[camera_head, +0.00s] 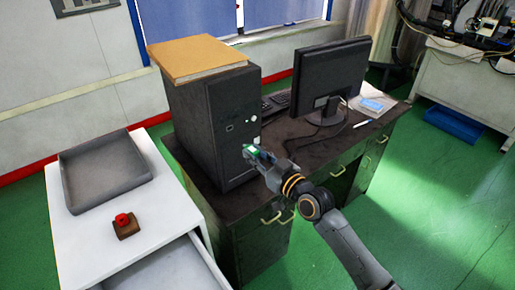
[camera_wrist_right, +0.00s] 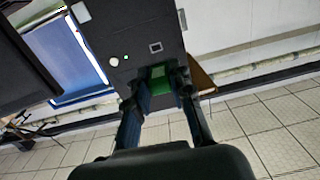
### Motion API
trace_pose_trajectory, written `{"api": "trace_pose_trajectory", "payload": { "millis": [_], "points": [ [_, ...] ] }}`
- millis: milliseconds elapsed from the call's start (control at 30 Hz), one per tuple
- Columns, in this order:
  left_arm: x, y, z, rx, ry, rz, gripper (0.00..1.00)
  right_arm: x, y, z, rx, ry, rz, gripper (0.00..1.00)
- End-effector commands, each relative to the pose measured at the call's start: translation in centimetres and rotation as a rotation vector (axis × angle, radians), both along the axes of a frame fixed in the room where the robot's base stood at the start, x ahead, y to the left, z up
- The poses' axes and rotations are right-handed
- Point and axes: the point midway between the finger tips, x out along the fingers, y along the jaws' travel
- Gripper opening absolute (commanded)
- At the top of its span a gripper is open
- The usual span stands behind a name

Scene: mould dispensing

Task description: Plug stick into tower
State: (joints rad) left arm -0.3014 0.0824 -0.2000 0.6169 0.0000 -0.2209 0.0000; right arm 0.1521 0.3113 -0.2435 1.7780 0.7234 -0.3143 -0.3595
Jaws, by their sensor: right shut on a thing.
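The tower (camera_head: 212,115) is a black computer case standing upright on the dark desk, with a wooden board on top. Its front panel also shows in the right wrist view (camera_wrist_right: 128,35), with a small square socket (camera_wrist_right: 155,47) and a lit green button (camera_wrist_right: 125,57). My right gripper (camera_head: 260,157) is in front of the tower's front panel, shut on the small green stick (camera_head: 250,150). The stick shows between the fingers in the wrist view (camera_wrist_right: 160,86), below the square socket. I cannot tell whether it touches the panel. My left gripper is not in view.
A monitor (camera_head: 329,72) and keyboard stand right of the tower on the desk (camera_head: 308,152). A white table (camera_head: 165,208) at left bears a grey tray (camera_head: 104,170) and a red button on a brown block (camera_head: 125,225). Green floor is free at right.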

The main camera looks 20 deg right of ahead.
Motion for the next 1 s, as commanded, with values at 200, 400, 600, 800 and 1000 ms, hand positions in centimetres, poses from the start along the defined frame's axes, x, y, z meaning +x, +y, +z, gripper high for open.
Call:
{"api": "trace_pose_trajectory", "payload": {
  "millis": [200,400,600,800,1000],
  "points": [
    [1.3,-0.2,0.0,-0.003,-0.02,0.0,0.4,0.8,-0.6,0.3,0.01,-0.024,-0.029,0.08],
    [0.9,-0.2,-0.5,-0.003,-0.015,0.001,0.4,2.1,0.1,0.3,0.012,-0.023,-0.027,0.08],
    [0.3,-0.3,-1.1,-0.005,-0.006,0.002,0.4,3.6,0.7,0.2,0.01,-0.022,-0.026,0.08],
    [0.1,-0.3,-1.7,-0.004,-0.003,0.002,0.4,5.1,1.3,0.3,0.011,-0.022,-0.026,0.08],
    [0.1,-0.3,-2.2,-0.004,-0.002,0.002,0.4,6.4,1.9,0.3,0.009,-0.022,-0.024,0.08]
  ]
}}
